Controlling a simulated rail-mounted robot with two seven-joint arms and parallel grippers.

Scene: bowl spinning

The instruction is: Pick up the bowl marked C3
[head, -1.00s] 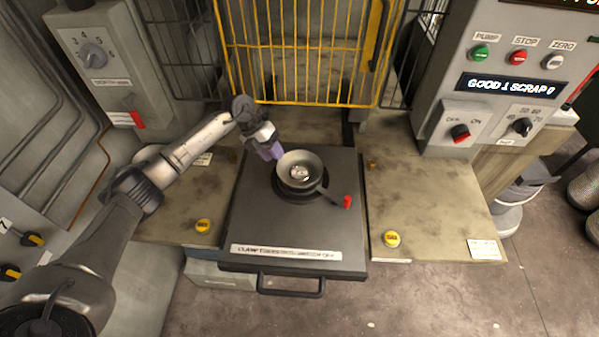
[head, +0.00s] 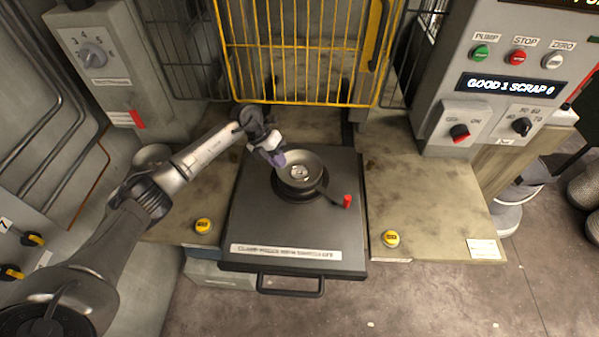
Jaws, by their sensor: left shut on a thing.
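A round metal bowl (head: 301,173) sits in the fixture on the dark machine plate (head: 290,225). I cannot read a C3 mark on it. My left gripper (head: 281,160) has its purple fingers at the bowl's upper-left rim and is shut on the rim. The bowl looks level and still seated in the round holder. A lever with a red knob (head: 347,201) reaches from the holder to the right. My right gripper does not show.
A yellow wire guard (head: 300,60) stands behind the plate. Yellow buttons (head: 203,226) sit on the worn side tables. A control cabinet (head: 500,90) on the right reads GOOD 1 SCRAP 0. Another grey bowl-like thing (head: 151,155) is partly behind my left arm.

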